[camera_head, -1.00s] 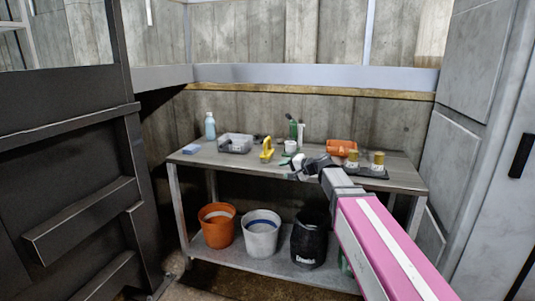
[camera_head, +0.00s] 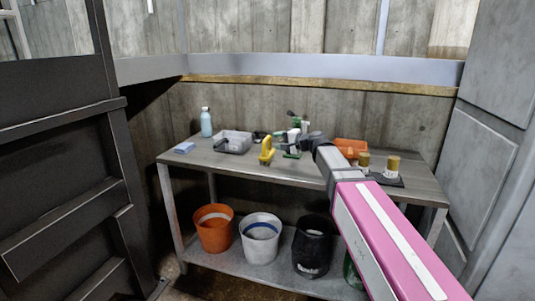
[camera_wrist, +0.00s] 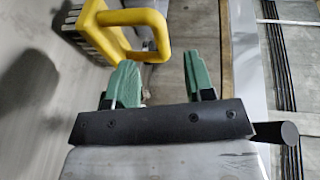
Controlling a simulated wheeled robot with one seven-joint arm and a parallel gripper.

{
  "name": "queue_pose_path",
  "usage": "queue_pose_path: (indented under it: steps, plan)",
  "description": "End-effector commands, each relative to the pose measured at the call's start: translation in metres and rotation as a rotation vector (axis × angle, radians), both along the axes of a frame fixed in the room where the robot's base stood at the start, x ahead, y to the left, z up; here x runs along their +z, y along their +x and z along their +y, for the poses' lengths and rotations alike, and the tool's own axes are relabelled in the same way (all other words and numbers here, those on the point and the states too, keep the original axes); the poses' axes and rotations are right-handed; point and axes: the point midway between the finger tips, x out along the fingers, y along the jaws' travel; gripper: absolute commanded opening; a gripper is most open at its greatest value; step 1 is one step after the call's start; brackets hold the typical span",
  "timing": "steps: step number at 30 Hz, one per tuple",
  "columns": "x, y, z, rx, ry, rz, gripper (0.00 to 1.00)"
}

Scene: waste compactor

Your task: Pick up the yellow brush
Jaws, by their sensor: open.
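The yellow brush (camera_head: 266,151) stands on the workbench (camera_head: 228,163), left of my gripper (camera_head: 291,150) in the head view. In the wrist view the brush (camera_wrist: 138,22) shows at the upper left, with its looped yellow handle and pale bristles. My gripper (camera_wrist: 162,82) shows there with two green fingers apart and nothing held between them. The brush handle lies just ahead of and near the left finger. I cannot tell whether they touch.
On the bench are a grey bin (camera_head: 233,142), a pale blue bottle (camera_head: 206,122), a blue sponge (camera_head: 184,147), an orange box (camera_head: 350,147) and brown-topped jars (camera_head: 392,165). Buckets (camera_head: 261,238) stand on the lower shelf. A dark metal structure (camera_head: 60,150) is at the left.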

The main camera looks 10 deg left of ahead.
Motion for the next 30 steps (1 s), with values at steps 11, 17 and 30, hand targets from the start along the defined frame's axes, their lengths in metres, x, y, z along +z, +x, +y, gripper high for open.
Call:
queue_pose_path:
  steps: [11, 17, 30]
  plan:
    - [-0.008, 0.018, 0.04, 0.0, -0.001, -0.001, 0.49]
    - [-0.011, 0.029, 0.057, 0.001, -0.001, 0.0, 0.49]
    - [-0.017, 0.04, 0.084, 0.0, -0.001, -0.001, 0.49]
